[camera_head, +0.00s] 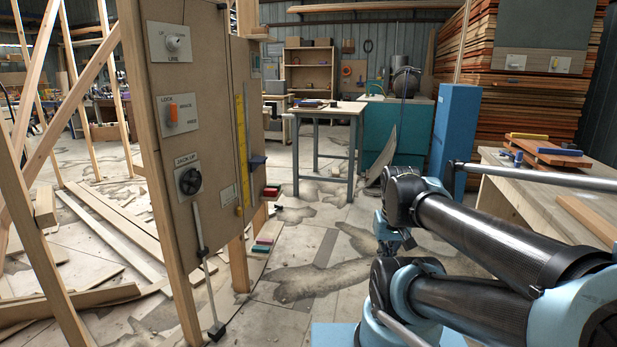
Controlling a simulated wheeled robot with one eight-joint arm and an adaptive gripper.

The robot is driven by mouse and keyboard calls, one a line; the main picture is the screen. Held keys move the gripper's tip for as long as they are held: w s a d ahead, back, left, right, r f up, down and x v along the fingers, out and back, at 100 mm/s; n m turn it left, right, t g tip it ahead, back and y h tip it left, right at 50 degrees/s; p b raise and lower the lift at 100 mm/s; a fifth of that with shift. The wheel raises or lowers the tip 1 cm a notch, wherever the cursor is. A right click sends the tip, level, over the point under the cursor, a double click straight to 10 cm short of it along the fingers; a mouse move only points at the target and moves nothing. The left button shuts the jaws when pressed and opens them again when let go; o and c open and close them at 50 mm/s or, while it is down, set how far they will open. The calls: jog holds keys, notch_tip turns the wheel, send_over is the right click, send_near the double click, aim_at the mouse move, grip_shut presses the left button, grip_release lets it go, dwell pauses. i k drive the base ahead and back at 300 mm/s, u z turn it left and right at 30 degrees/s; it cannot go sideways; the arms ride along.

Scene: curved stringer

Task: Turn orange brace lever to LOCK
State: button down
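The orange brace lever (172,116) is a small upright-looking block on a pale plate (183,133) on the left panel. The plate reads LOCK at upper left, BRACE at right of the lever and what looks like FREE at lower right. I cannot tell exactly which mark the lever points to. Nothing touches it. My arm's dark links and blue joints fill the lower right, well apart from the panel.
The brown panel (219,105) also carries a LINE knob (172,43) above the lever and a black JACK UP knob (189,181) below. A rod hangs beneath. A yellow scale (242,150) stands at right. Timber posts flank the panel; floor between panel and arm looks open.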

aim_at(172, 122)
jog(key=k, duration=1.3)
jog(key=u, duration=0.35)
jog(key=i, duration=1.6)
jog(key=z, duration=0.1)
